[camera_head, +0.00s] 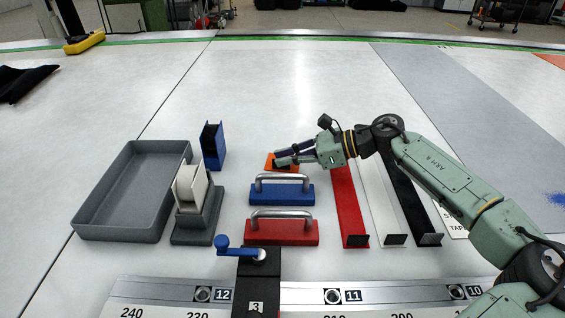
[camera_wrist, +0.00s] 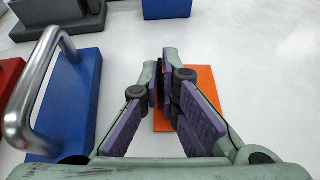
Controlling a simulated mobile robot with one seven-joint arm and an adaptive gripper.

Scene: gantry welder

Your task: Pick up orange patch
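The orange patch (camera_head: 271,160) is a small flat plate on the light table, beyond the blue handled block. It also shows in the wrist view (camera_wrist: 205,83), below and around my fingertips. My gripper (camera_head: 278,157) is at the patch and partly covers it. In the wrist view my gripper (camera_wrist: 163,85) has its two purple-padded fingers drawn close together at the tips, over the patch. A dark piece shows between the tips. I cannot tell whether they clamp it, or whether the patch is touched or lifted.
A blue block with a metal handle (camera_head: 281,194) and a red one (camera_head: 283,232) stand nearer. A blue holder (camera_head: 212,146), a grey tray (camera_head: 105,230) and a grey stand (camera_head: 195,228) lie left. Red, white and black strips (camera_head: 347,205) lie right.

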